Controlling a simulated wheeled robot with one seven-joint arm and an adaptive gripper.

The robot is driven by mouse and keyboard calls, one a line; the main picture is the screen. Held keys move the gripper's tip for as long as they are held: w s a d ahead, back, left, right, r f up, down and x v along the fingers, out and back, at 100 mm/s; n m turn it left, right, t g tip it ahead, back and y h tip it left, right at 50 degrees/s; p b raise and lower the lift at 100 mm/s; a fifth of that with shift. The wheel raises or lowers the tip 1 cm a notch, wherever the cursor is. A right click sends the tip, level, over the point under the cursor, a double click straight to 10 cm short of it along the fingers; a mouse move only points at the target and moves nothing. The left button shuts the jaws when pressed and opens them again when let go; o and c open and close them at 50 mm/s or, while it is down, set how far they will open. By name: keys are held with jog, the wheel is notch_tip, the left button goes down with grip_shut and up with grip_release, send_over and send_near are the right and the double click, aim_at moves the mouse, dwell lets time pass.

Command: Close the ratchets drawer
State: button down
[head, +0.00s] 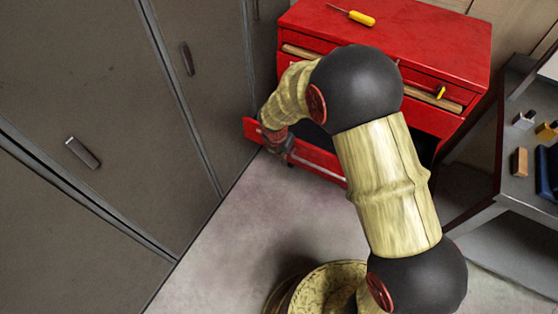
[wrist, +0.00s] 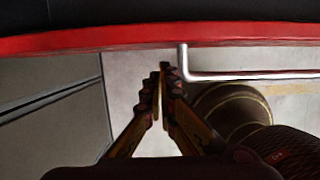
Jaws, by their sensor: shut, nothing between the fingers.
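In the head view a red tool cabinet (head: 420,40) stands at the back. Its low drawer (head: 325,163) is pulled out; no label is readable, so I cannot tell whether it is the ratchets drawer. My gripper (head: 284,152) is by the left end of that drawer's front. In the wrist view the red drawer edge (wrist: 80,40) crosses the top, with a silver bar handle (wrist: 250,75) at right. My gripper (wrist: 163,72) is shut and empty, on the outer side of the front, left of the handle. I cannot tell whether it touches. My arm hides much of the cabinet.
Grey lockers (head: 100,100) with handles stand close on the left. A screwdriver (head: 358,17) lies on the cabinet top. A dark workbench (head: 510,175) with small items stands at right. The floor (head: 240,230) in front of the drawer is clear.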

jog(key=shift+w+d, duration=0.35)
jog(key=shift+w, duration=0.15)
jog(key=w+d+p, duration=0.4)
jog(key=w, duration=0.2)
jog(key=w+d+p, duration=0.4)
jog(key=w, duration=0.2)
jog(key=w+d+p, duration=0.4)
jog(key=w, duration=0.2)
jog(key=shift+w+d, duration=0.35)
jog(key=shift+w, duration=0.05)
